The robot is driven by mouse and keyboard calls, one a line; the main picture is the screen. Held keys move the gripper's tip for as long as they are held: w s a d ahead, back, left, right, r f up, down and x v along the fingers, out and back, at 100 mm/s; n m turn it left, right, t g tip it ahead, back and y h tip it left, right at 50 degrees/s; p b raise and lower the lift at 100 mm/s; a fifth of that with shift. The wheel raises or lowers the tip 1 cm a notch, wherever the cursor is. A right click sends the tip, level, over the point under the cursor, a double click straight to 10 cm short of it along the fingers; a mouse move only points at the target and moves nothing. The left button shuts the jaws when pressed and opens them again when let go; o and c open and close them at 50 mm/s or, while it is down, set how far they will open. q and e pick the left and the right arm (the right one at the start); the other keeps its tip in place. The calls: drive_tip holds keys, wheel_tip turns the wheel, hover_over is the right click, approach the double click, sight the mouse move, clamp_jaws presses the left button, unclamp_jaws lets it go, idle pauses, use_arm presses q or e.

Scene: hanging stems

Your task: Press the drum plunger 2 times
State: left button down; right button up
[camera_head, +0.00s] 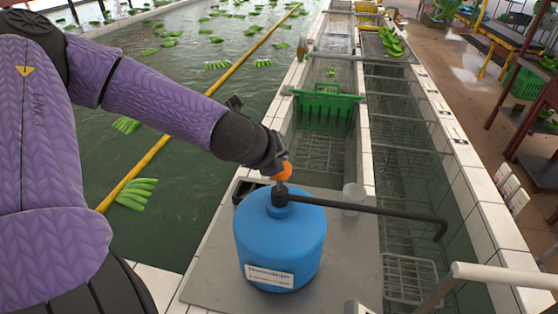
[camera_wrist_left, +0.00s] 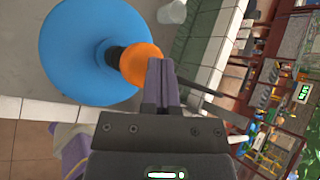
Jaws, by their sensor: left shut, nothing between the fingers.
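The blue drum (camera_head: 280,240) stands upright on a grey board, with a white label on its front. Its plunger has an orange knob (camera_head: 283,171) on top and a black spout reaching to the right. My left gripper (camera_head: 280,163) is at the orange knob, with its fingers mostly hidden by the wrist in the head view. In the left wrist view the shut, empty fingers (camera_wrist_left: 161,85) overlap the orange knob (camera_wrist_left: 141,64), above the blue drum (camera_wrist_left: 85,50). I cannot tell whether they touch it. My right gripper is not in view.
A clear cup (camera_head: 353,196) stands behind the spout on the grey board (camera_head: 345,270). A green crate (camera_head: 325,108) sits in the trough beyond. Water with floating green bananas lies to the left, crossed by a yellow pole (camera_head: 200,105). White tiled edges border the troughs.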

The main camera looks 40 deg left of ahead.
use_arm(q)
wheel_tip(320, 180, up, 6)
drive_tip(key=p, duration=0.6)
drive_tip(key=shift+r, duration=0.15)
drive_tip(key=shift+f, duration=0.2)
drive_tip(key=shift+r, duration=0.1)
idle(1.7)
